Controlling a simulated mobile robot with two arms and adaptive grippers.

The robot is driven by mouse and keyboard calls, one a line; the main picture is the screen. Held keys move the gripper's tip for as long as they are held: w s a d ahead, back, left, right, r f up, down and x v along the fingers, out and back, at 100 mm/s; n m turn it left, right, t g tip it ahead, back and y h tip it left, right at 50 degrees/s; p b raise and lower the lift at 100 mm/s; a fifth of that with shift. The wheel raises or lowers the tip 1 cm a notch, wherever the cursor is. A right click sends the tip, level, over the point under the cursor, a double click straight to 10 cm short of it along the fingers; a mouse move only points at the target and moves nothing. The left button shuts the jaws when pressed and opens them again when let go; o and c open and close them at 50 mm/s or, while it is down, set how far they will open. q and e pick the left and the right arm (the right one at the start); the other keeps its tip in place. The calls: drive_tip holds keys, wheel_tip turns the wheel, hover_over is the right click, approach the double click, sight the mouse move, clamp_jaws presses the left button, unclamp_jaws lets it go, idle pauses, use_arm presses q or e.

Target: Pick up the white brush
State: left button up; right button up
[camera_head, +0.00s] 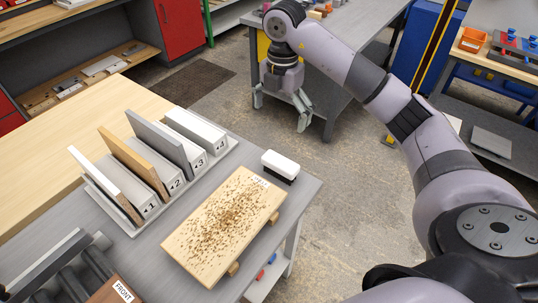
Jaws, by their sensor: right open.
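The white brush (280,166) lies on the grey table, just past the far right corner of a wooden board. Its white body is on top, with a dark bristle strip below. The wooden board (196,249) has brown crumbs scattered over it and rests on small wooden supports. My right gripper (280,115) is open and empty, pointing down beyond the table's far edge. In the picture it is above the brush and apart from it. My left gripper is not in view.
A rack (133,231) with numbered slots holds upright boards left of the wooden board. Dark rollers (72,285) and a block marked FRONT (112,292) stand at the lower left. Another grey table (345,26) stands behind my right arm. Open floor lies right of the near table.

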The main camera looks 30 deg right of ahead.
sight(280, 161)
drive_tip(key=f, duration=0.2)
drive_tip(key=s+f, duration=0.1)
drive_tip(key=f, duration=0.1)
drive_tip(key=s+f, duration=0.1)
drive_tip(key=f, duration=0.2)
drive_tip(key=shift+p, duration=0.4)
drive_tip(key=f, duration=0.3)
drive_tip(key=shift+w+f+p, duration=0.1)
drive_tip(key=shift+w+p, duration=0.15)
drive_tip(key=shift+p, duration=0.05)
drive_tip(key=shift+s+f, duration=0.1)
drive_tip(key=shift+f, duration=0.45)
drive_tip(key=shift+f+p, duration=0.25)
drive_tip(key=shift+p, duration=0.1)
drive_tip(key=f+p, duration=0.1)
drive_tip(key=f, duration=0.2)
drive_tip(key=shift+a+f+p, duration=0.2)
drive_tip(key=shift+f+p, duration=0.15)
drive_tip(key=shift+f, duration=0.5)
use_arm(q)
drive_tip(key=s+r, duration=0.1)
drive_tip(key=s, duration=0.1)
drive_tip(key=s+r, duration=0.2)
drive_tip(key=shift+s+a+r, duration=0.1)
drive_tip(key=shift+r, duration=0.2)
use_arm(e)
drive_tip(key=shift+c, duration=0.6)
